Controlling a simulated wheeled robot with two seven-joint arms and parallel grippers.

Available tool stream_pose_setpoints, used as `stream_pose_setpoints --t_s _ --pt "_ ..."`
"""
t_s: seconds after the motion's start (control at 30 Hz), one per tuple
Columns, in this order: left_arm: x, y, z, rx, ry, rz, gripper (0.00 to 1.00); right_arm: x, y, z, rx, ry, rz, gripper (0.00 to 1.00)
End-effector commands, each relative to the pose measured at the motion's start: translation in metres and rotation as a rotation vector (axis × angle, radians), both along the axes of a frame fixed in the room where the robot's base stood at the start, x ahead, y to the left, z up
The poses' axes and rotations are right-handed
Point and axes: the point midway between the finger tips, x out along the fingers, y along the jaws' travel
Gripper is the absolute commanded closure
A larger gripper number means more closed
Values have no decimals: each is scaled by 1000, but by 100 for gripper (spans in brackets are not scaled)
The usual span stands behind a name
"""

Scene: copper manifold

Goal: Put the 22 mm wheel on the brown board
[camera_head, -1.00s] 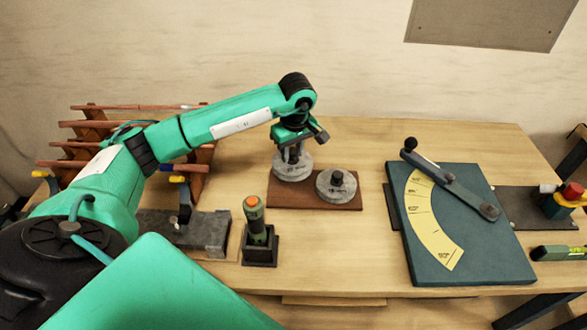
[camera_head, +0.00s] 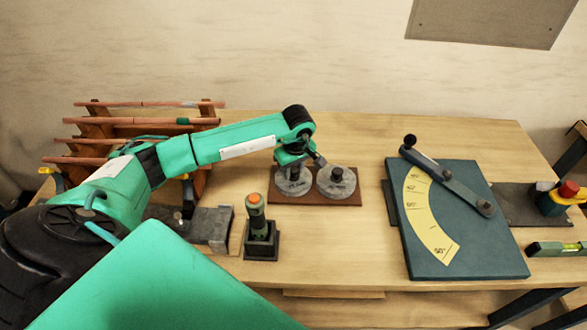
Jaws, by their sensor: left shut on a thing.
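Two grey, round wheels sit side by side over the brown board (camera_head: 318,202) in the middle of the table. My left gripper (camera_head: 293,174) comes down from above and is shut on the left wheel (camera_head: 291,189), at its dark hub. That wheel is flat and appears to rest on the board's left half; any small gap beneath is too small to tell. The right wheel (camera_head: 336,188) lies flat on the board's right half with its dark knob up, close beside the held wheel. The size marks on the wheels are not readable. My right gripper is out of view.
A green tool with an orange top (camera_head: 255,212) stands in a dark holder before the board. A blue plate with a yellow scale and lever (camera_head: 470,240) lies to the right. A rack with copper pipes (camera_head: 150,122) stands behind my left arm. Bare table surrounds the board's right side.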

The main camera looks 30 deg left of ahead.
Motion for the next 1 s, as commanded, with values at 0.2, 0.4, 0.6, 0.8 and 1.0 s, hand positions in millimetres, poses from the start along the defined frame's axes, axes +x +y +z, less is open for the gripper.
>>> stream_pose_setpoints --t_s 0.2,0.4,0.6,0.8,1.0 --pt "0 0 -1 0 0 0 48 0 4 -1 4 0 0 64" --pt "0 0 -1 0 0 0 48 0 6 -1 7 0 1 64" --pt "1 -1 11 -1 -5 -1 48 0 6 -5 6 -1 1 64" --pt "-2 -5 52 0 -7 -2 48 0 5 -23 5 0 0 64" --pt "-4 -10 92 0 -5 -1 48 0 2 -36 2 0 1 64"
